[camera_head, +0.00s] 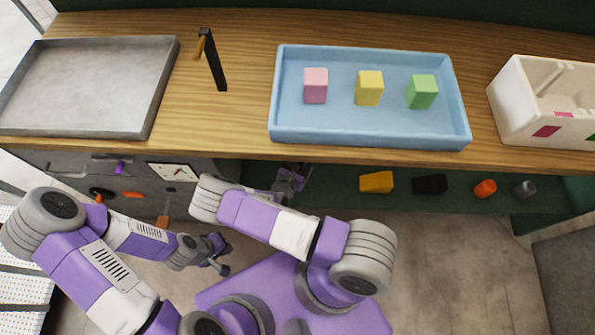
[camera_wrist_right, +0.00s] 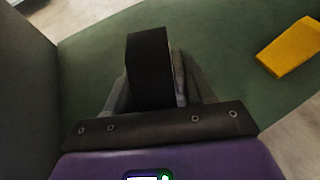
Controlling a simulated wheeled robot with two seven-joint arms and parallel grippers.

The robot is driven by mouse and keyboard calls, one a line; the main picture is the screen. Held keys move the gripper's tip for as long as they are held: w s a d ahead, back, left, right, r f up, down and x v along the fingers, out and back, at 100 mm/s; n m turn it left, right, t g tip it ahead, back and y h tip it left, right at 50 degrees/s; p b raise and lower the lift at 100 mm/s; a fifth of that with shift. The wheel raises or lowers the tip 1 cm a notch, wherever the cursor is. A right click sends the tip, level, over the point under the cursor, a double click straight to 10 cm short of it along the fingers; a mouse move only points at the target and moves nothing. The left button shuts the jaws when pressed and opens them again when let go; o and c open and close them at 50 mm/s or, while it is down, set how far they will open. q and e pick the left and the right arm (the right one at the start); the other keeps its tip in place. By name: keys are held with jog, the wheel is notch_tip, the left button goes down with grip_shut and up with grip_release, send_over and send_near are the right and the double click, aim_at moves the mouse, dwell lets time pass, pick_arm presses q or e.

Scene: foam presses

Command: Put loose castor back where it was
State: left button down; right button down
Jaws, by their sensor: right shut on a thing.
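My right gripper (camera_wrist_right: 165,85) is shut on a dark, thick, wheel-like thing, which looks like the loose castor (camera_wrist_right: 149,65). In the right wrist view it stands up between the fingers, over a green surface; I cannot tell whether it touches that surface. In the head view the right gripper (camera_head: 290,182) is small at the front of the green lower shelf (camera_head: 330,190), under the wooden worktop, and the castor cannot be made out. My left gripper (camera_head: 218,256) is low over the floor, away from the shelf, with nothing visible in it; its finger gap is unclear.
On the lower shelf are a yellow block (camera_head: 376,182), which also shows in the wrist view (camera_wrist_right: 290,47), a black block (camera_head: 430,184), an orange piece (camera_head: 485,188) and a grey piece (camera_head: 525,189). The worktop (camera_head: 235,120) above carries a blue tray (camera_head: 370,134) and a grey tray (camera_head: 75,131).

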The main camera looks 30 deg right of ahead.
notch_tip(320, 180, down, 3)
jog(key=shift+s+b, duration=0.1)
jog(key=shift+b, duration=0.4)
jog(key=shift+f+b, duration=0.95)
jog(key=shift+f, duration=1)
jog(key=shift+f, duration=0.15)
jog(key=shift+c, duration=2)
grip_release()
jog(key=shift+r, duration=0.25)
jog(key=p+v, duration=0.3)
jog(key=v, duration=0.9)
jog(key=shift+f, duration=0.25)
